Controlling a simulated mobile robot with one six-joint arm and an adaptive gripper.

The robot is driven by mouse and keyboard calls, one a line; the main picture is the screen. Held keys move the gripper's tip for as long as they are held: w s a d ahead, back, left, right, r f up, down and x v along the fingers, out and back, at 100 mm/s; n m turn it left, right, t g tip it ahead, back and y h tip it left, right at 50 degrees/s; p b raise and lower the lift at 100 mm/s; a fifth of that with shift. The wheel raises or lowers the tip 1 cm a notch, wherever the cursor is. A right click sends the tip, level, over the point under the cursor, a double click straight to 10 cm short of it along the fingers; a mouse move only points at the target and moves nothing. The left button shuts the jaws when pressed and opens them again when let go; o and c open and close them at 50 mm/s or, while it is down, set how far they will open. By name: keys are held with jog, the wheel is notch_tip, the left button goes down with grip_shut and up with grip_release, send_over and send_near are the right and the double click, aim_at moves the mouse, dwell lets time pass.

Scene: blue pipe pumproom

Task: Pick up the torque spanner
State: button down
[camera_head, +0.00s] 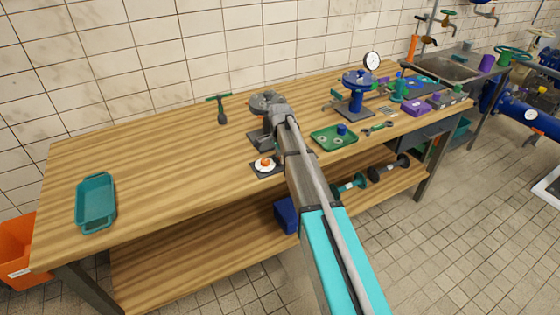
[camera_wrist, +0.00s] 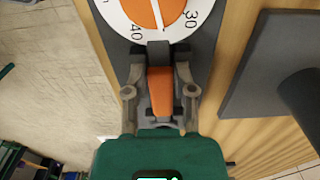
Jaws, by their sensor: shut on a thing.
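My gripper (camera_wrist: 160,88) shows in the wrist view with its grey fingers closed on both sides of a narrow orange piece with a dark grey end. I take this piece to be the torque spanner (camera_wrist: 160,93); most of it is hidden by the fingers and the green body below. Its dark end points at the rim of a white dial (camera_wrist: 185,28) with an orange centre. I cannot tell if they touch. In the head view my arm hides the gripper and the held piece, and the dial (camera_head: 257,166) sits on a dark plate at the bench's front edge.
A grey fixture on a dark base (camera_head: 258,140) stands just behind the dial; its base shows in the wrist view (camera_wrist: 250,85). A green tray (camera_head: 327,145) and a small spanner (camera_head: 377,128) lie to the right. A teal tray (camera_head: 82,203) is far left. The left bench top is mostly clear.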

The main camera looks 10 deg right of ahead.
jog(key=shift+r, duration=0.1)
dwell(0.3)
notch_tip(320, 180, up, 3)
jog(key=p, duration=0.3)
jog(key=s+d+r+p, duration=0.2)
jog(key=s+r+p, duration=0.7)
jog(key=s, duration=0.4)
jog(key=shift+s+d+r+p, duration=0.3)
jog(key=shift+s+r+p, duration=0.1)
jog(key=shift+p, duration=0.1)
jog(key=shift+d, duration=0.15)
dwell(1.2)
